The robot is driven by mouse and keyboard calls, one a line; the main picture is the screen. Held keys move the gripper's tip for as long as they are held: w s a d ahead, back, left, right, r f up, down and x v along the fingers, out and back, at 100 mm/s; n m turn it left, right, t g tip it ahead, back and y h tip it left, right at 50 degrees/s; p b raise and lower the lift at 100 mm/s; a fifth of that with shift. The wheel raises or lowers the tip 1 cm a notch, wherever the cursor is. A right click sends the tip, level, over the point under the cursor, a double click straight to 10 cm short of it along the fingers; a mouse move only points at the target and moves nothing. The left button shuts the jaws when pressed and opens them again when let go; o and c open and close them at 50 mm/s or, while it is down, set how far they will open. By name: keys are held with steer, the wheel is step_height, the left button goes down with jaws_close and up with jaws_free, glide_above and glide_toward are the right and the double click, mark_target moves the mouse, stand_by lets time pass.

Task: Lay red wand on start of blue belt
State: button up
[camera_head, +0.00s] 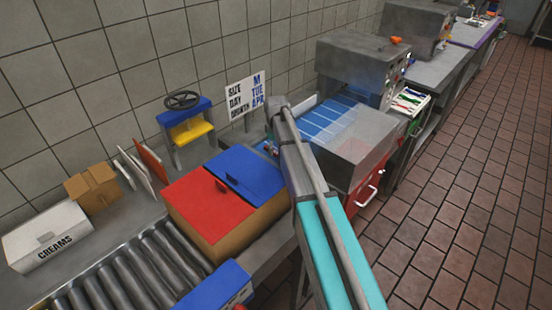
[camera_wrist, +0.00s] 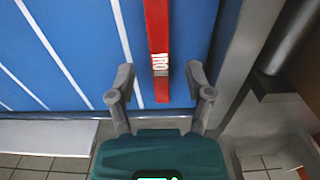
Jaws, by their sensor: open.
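A red wand (camera_wrist: 157,40) with white lettering near its close end lies over the blue belt (camera_wrist: 65,50) in the wrist view, roughly in line with the belt's white stripes. Its far end is cut off by the top of the frame. My gripper (camera_wrist: 160,78) is open, with one finger on each side of the wand's lettered end and a gap on both sides. The blue belt also shows in the head view (camera_head: 327,122), running into a grey machine. My gripper is hidden behind my arm in the head view, and I cannot make out the wand there.
A grey machine housing (camera_head: 360,65) stands over the belt, with a grey-topped block (camera_head: 350,140) in front. A box with red and blue lids (camera_head: 210,195) and a roller conveyor (camera_head: 130,275) are at left. A white tray of coloured tools (camera_head: 410,100) is at right.

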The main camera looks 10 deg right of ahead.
steer(key=shift+f+b, duration=0.45)
steer(key=shift+f, duration=0.25)
jaws_close()
stand_by(0.3)
